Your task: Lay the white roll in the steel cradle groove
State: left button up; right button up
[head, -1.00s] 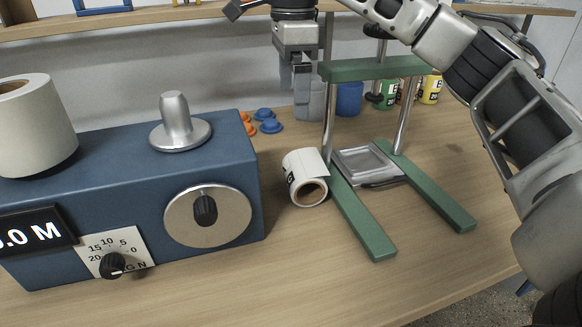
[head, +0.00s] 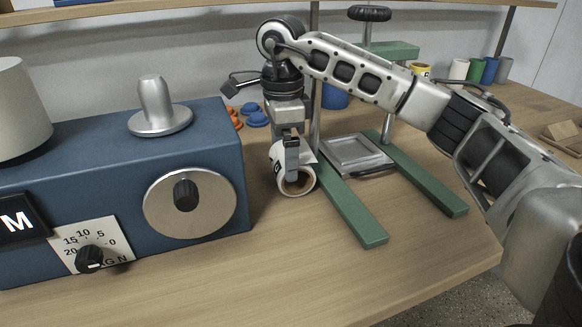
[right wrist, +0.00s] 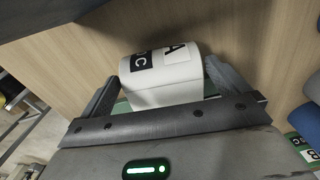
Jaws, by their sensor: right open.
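The white roll (head: 309,173) lies on its side on the table, its open end facing the camera, beside the green stand's left foot. My right gripper (head: 292,172) points down at the roll. It is open, with a finger in front of the roll in the head view. In the right wrist view the roll (right wrist: 165,72), with black-and-white lettering, sits between the two spread fingers (right wrist: 160,70). A square steel piece with a raised rim (head: 355,153) lies between the stand's feet. I cannot make out a groove clearly. My left gripper is not in view.
The green stand (head: 352,212) has upright posts close to my right arm. Blue and orange caps (head: 254,117) lie behind. The front table is clear.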

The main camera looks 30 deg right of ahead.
jog(key=shift+f, duration=0.1)
jog(key=shift+c, duration=0.3)
jog(key=c, duration=0.8)
